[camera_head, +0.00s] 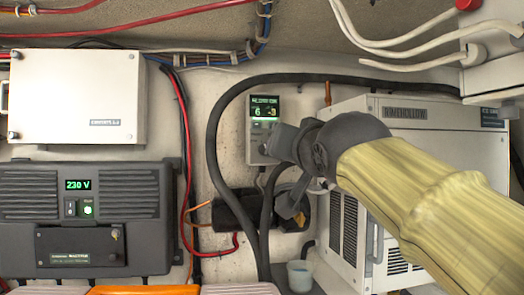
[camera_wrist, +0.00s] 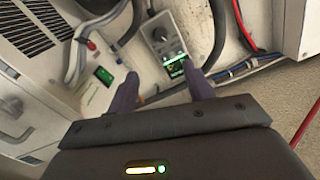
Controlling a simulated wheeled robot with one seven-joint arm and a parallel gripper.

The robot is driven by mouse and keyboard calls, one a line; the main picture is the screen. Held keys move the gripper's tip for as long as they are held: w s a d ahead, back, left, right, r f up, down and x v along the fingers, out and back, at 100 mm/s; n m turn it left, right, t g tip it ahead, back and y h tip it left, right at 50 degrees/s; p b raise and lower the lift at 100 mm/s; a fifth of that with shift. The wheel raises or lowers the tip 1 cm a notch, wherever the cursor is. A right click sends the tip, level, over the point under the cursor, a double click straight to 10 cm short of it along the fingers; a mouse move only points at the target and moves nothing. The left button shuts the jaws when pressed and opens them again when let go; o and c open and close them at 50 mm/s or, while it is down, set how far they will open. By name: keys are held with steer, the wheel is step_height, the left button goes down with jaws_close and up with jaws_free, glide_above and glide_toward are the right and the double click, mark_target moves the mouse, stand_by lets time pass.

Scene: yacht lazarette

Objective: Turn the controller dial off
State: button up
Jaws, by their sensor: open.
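The controller (camera_head: 263,112) is a slim light-grey panel on the back wall with a lit green display reading 6. Its lower part is hidden behind my gripper in the head view. The controller also shows upside down in the wrist view (camera_wrist: 178,48), with the dark round dial (camera_wrist: 160,34) beyond its lit display. The dial's pointer setting is too small to tell. My gripper (camera_head: 281,175) is open in front of the wall, at the controller's lower right. In the wrist view, the two purple fingers (camera_wrist: 161,84) are apart with nothing between them, short of the controller.
A thick black hose (camera_head: 213,135) loops around the controller. A white vented unit (camera_head: 440,135) stands at right. A dark inverter (camera_head: 85,215) and white box (camera_head: 75,97) are at left. A small cup (camera_head: 300,277) stands below. Cables run along the top.

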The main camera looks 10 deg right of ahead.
steer(key=w+p, duration=0.5)
steer(key=w, duration=1.3)
steer(key=shift+a+p, duration=0.25)
steer(key=shift+p, duration=0.05)
steer(key=shift+s+a, duration=0.15)
steer(key=shift+s, duration=0.1)
steer(key=shift+c, duration=0.2)
steer(key=c, duration=0.9)
